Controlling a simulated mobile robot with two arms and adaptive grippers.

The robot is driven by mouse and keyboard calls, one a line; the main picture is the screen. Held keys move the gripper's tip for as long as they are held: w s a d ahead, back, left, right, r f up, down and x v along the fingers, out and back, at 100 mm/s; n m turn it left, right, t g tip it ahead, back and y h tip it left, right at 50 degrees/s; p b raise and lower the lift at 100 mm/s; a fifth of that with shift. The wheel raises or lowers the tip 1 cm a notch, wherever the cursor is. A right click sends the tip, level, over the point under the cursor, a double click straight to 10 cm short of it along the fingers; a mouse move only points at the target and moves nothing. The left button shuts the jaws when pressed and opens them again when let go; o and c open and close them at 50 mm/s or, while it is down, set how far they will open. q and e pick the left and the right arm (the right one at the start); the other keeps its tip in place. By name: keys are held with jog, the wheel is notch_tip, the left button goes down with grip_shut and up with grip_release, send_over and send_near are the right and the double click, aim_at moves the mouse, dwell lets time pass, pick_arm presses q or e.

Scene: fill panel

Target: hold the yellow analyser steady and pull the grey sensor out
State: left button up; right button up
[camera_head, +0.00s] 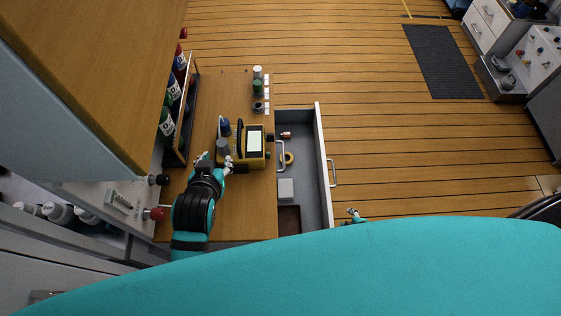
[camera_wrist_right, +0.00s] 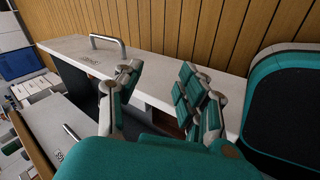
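The yellow analyser (camera_head: 248,161), with a pale screen and dark handle, stands on the wooden worktop by the open drawer. A grey cylinder (camera_head: 222,146), seemingly the grey sensor, is at its left side. A dark blue-grey piece is just beyond it. My left gripper (camera_head: 214,160) is at the analyser's lower left with fingers spread, near the grey cylinder; I cannot tell whether it touches. My right gripper (camera_head: 354,213) is at the lower middle, right of the drawer, mostly hidden by my teal body. The right wrist view shows its fingers (camera_wrist_right: 160,88) apart and empty.
The open drawer (camera_head: 309,190) holds a yellow ring (camera_head: 289,158), a small copper-coloured piece and a light box (camera_head: 286,189). Its handle (camera_wrist_right: 108,42) shows in the right wrist view. Small bottles (camera_head: 258,88) stand beyond the analyser. A bottle rack (camera_head: 190,110) stands left.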

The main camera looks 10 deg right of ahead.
jog(key=w+a+r+n+t+y, duration=0.1)
jog(key=w+a+r+n+t, duration=0.1)
jog(key=w+a+r+n, duration=0.35)
jog(key=w+a+r+n+t+y, duration=0.1)
jog(key=w+a+r+n, duration=0.15)
jog(key=w+r, duration=0.55)
jog(key=s+a+r+n+t+y, duration=0.1)
jog(key=s+a+r+n+y, duration=0.2)
jog(key=a+r, duration=0.55)
jog(key=s+a+r+n+t+y, duration=0.15)
jog(key=a+r+n, duration=0.4)
jog(key=r, duration=0.65)
send_near(243, 147)
jog(key=shift+g+y, duration=0.35)
jog(key=w+a, duration=0.1)
jog(key=w, duration=0.1)
jog(key=w+a, duration=0.1)
jog(key=w, duration=0.2)
jog(key=w+a+r, duration=0.1)
jog(key=w+a, duration=0.1)
jog(key=w, duration=0.1)
jog(key=shift+w, duration=0.2)
grip_shut()
